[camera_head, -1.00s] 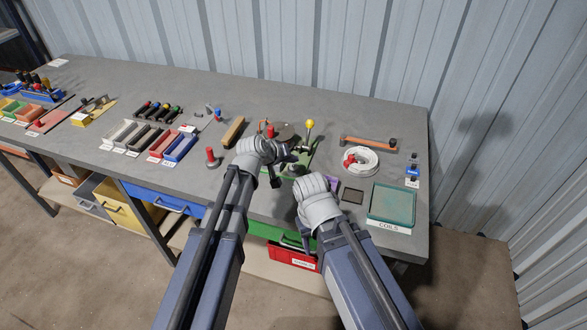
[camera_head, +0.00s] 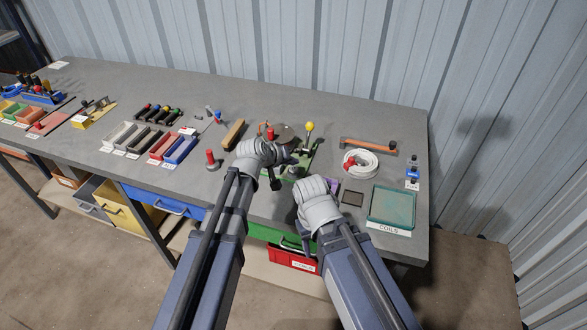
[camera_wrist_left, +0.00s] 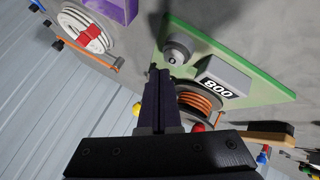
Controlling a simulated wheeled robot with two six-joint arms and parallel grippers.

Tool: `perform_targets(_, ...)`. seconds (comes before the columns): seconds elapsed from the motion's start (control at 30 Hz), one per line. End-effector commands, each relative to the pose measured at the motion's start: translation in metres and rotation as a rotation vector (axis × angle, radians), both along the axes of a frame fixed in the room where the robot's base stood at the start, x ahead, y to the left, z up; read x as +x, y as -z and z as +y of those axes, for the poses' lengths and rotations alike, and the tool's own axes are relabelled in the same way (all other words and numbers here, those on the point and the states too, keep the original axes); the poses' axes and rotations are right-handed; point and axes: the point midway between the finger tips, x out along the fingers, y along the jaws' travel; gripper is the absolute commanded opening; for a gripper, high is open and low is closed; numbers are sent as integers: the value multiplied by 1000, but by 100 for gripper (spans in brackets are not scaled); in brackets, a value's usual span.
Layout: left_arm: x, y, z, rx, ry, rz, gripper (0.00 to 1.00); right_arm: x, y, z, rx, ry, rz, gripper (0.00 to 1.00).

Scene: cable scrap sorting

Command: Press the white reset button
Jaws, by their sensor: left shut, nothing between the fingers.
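A pale grey-white round button (camera_wrist_left: 177,50) stands on a green base plate (camera_wrist_left: 203,42) in the left wrist view, beside a grey box with a display (camera_wrist_left: 217,91) reading 800. My left gripper (camera_wrist_left: 159,73) is shut and empty, with its dark fingertips close below the button in the picture; I cannot tell whether they touch it. In the head view my left gripper (camera_head: 294,160) is over the green plate, and its hand hides part of the plate. My right gripper (camera_head: 306,238) hangs near the table's front edge, its fingers mostly hidden by its wrist.
A copper-coloured spool (camera_wrist_left: 198,103) is on the same plate. A yellow-topped lever (camera_head: 309,126) rises behind it. A white cable coil (camera_head: 361,163) and a teal tray (camera_head: 392,205) are to the right, and a red-topped post (camera_head: 210,158) stands to the left.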

Motion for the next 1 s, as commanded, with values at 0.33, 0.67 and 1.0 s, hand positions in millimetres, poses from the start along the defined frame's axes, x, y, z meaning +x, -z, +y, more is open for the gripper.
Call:
perform_targets(0.33,0,0,0,0,0,0,0,0,0,0,0,0,0,50)
perform_targets(0.67,0,0,0,0,0,0,0,0,0,0,0,0,0,50)
perform_targets(1.0,0,9,0,0,0,0,0,0,9,0,0,0,0,50)
